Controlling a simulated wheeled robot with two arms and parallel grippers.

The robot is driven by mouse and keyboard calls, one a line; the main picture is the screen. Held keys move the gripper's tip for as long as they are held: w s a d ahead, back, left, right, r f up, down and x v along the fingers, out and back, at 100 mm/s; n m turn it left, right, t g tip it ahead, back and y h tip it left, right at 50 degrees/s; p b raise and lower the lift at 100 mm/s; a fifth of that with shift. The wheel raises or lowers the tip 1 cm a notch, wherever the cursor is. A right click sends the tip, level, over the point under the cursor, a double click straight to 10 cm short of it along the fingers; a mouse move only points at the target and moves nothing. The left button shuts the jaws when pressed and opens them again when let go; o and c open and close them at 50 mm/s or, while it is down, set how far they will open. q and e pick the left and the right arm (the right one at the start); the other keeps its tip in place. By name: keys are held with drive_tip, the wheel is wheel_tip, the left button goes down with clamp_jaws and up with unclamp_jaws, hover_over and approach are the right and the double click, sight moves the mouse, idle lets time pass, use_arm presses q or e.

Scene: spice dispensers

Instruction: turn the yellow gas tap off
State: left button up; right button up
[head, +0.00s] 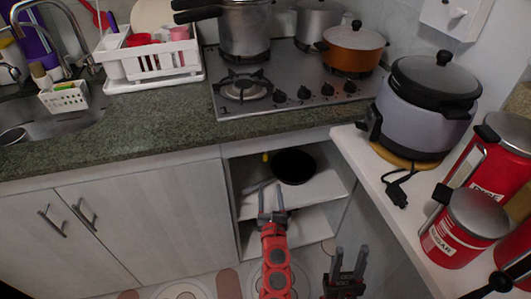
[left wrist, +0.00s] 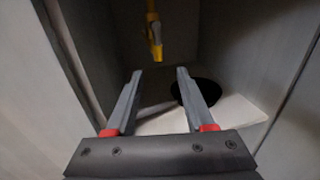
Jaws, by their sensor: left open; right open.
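The yellow gas tap (head: 265,157) is at the back of the open cabinet under the counter, small in the head view. In the left wrist view the tap (left wrist: 155,35) hangs near the top centre, its handle pointing down. My left gripper (head: 271,190) is open and empty at the cabinet opening. Its fingers also show in the left wrist view (left wrist: 160,75), below the tap and apart from it. My right gripper (head: 350,255) is open and empty, low and to the right of the cabinet.
A black round pan (head: 294,166) sits on the cabinet shelf (head: 312,194), right of the tap. The cabinet side walls bound the opening. A white side counter (head: 385,195) with a rice cooker (head: 423,110) and red canisters (head: 465,225) stands at the right.

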sight(266, 156)
use_arm(q)
drive_tip(key=w, duration=0.5)
drive_tip(key=w+a, duration=0.1)
drive_tip(key=w, duration=1)
drive_tip(key=shift+a+f, duration=0.1)
drive_tip(key=shift+a, duration=0.05)
drive_tip(key=shift+w+a+b, duration=0.1)
drive_tip(key=shift+w+b, duration=0.2)
drive_tip(key=shift+w, duration=0.15)
clamp_jaws()
idle(0.5)
